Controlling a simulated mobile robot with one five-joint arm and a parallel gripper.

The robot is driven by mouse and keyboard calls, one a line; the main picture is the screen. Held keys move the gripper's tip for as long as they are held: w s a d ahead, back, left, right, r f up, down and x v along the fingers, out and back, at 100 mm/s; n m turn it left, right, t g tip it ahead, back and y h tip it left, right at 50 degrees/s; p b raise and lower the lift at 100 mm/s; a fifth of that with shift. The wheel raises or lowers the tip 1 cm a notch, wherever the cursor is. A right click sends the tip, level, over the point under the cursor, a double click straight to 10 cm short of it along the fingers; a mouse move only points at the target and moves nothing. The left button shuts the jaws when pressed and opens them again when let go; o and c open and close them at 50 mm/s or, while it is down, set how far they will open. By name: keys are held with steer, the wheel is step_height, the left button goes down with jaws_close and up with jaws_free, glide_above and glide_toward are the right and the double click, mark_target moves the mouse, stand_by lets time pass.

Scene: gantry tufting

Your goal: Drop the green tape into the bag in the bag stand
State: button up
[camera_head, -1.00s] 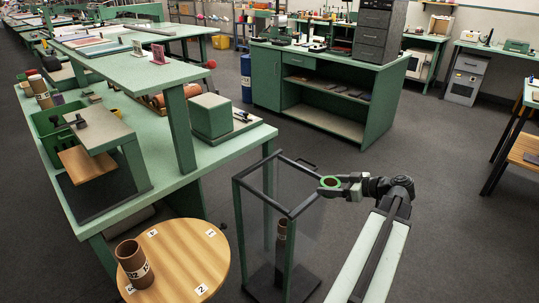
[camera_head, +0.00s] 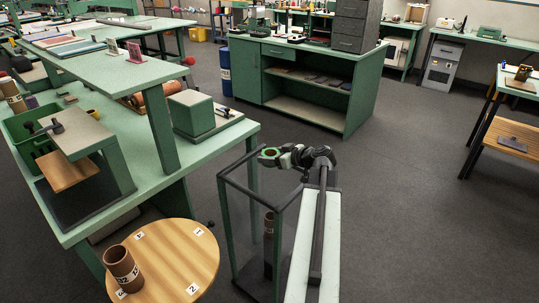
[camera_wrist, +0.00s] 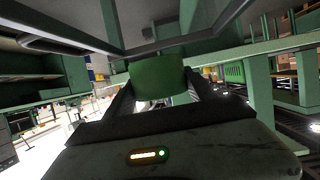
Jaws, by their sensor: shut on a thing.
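The green tape (camera_head: 262,153) is a small ring with a green outside and a brown core. My gripper (camera_head: 272,153) is shut on it. In the head view, the tape appears by the back corner of the bag stand's top frame; its height above the frame is hard to tell. The bag stand (camera_head: 226,215) is a dark frame with green posts. Its clear bag is hard to make out, and a brown tube (camera_head: 268,228) stands inside the frame. In the wrist view, the tape (camera_wrist: 158,77) is between the fingers, with dark bars close above it in the picture.
A round wooden table (camera_head: 185,265) with numbered labels and a brown tube (camera_head: 122,268) stands left of the stand. A green workbench (camera_head: 150,185) lies behind it. A green cabinet (camera_head: 355,105) stands further back. Floor to the right is open.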

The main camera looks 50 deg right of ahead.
step_height(320, 180, down, 6)
steer(key=b, duration=0.6)
steer(key=o, duration=1.5)
steer(key=p+v, duration=0.3)
steer(key=v, duration=0.5)
